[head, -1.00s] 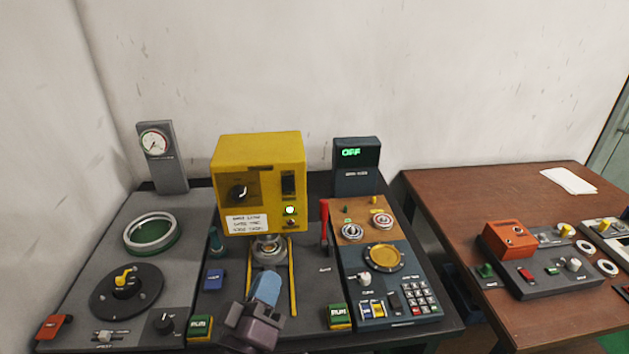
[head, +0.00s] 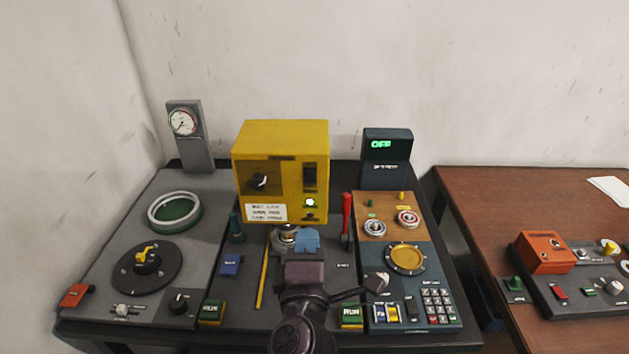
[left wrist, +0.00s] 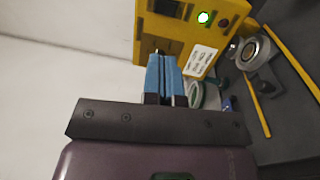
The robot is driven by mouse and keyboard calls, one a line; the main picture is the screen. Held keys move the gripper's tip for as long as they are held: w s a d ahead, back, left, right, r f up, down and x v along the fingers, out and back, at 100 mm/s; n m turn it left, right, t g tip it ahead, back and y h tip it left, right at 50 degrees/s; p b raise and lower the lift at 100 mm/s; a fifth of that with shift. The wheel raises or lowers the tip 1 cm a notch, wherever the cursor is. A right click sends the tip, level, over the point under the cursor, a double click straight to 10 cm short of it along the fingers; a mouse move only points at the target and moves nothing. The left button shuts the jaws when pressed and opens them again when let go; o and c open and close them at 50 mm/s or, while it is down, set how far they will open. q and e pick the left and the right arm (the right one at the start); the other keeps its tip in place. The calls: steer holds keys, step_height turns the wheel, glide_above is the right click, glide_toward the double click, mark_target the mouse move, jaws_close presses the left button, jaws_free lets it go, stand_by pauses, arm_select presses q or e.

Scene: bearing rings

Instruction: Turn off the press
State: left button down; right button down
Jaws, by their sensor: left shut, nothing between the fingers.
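The yellow press (head: 282,141) stands at the back middle of the dark bench. Its front has a black knob (head: 259,181), a black switch (head: 309,175), a lit green lamp (head: 310,202) and a white label (head: 266,213). My left gripper (head: 307,237) has blue fingers, shut and empty, in front of and below the press front. It hides part of the bench there. In the left wrist view the shut fingers (left wrist: 166,78) overlap the lower part of the press (left wrist: 180,38), and the lamp glows green. I cannot tell whether they touch. My right gripper is not in view.
A red lever (head: 346,215) stands right of the press. A display reading OFF (head: 386,145) stands behind the right panel with its keypad (head: 438,306). A gauge (head: 183,122) stands at left. A yellow rail (head: 263,270) lies beside my arm. A brown table (head: 480,200) is at right.

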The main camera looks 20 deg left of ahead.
arm_select(q)
steer(key=shift+w, duration=0.1)
stand_by(0.3)
glide_toward(310, 173)
steer(key=x, duration=0.6)
steer(key=shift+w+a+f, duration=0.1)
steer(key=shift+w, duration=0.3)
steer(key=shift+w+a, duration=0.15)
steer(key=shift+w, duration=0.2)
steer(key=shift+s+p, duration=0.1)
steer(key=shift+p, duration=0.2)
